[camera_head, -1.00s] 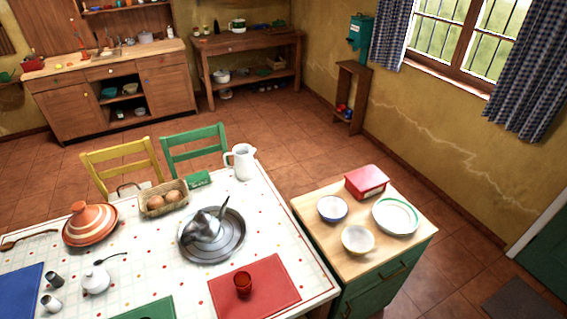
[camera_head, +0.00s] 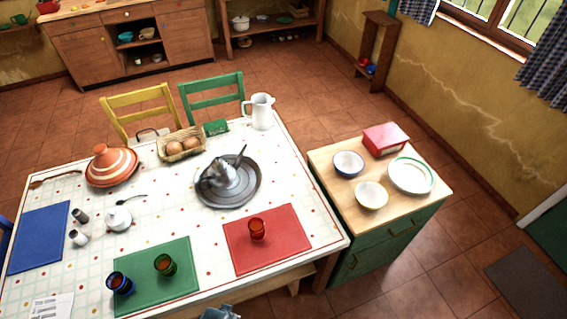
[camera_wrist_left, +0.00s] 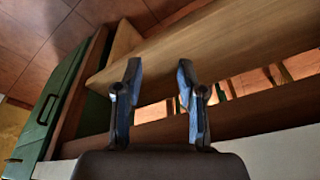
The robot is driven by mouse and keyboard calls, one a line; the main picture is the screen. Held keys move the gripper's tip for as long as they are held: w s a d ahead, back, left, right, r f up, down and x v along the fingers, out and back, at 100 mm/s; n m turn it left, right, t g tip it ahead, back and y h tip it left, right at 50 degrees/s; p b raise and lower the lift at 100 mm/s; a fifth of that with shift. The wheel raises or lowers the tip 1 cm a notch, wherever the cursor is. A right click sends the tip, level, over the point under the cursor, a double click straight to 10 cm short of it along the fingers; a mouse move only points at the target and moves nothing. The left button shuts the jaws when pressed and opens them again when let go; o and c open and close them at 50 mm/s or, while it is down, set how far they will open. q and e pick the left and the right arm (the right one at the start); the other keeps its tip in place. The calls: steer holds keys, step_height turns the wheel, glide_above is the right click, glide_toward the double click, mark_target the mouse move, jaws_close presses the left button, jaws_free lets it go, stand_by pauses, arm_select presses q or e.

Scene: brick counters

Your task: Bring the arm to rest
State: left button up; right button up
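My left gripper (camera_wrist_left: 160,100) shows in the left wrist view with its two fingers apart and nothing between them. Wooden boards of a piece of furniture lie behind the fingers, and a green cabinet side (camera_wrist_left: 60,95) is at the left. In the head view, a small grey-blue piece of my own arm or gripper shows at the bottom edge, in front of the table (camera_head: 215,305); I cannot tell which arm it belongs to. My right gripper cannot be made out.
The table holds a tagine (camera_head: 111,166), a metal tray (camera_head: 254,186), a white pitcher (camera_head: 262,112), cups and mats. A green cabinet (camera_head: 385,245) with bowls, a plate and a red box (camera_head: 385,140) stands close to its right.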

arm_select(q)
steer(key=s+a+f, duration=0.1)
steer(key=s+f, duration=0.7)
steer(key=f, duration=0.5)
steer(key=s+a+f+g, duration=0.1)
steer(key=s+f, duration=0.8)
steer(key=f, duration=0.4)
steer(key=shift+a+f+g, duration=0.15)
steer(key=shift+a+g, duration=0.15)
steer(key=shift+a, duration=0.05)
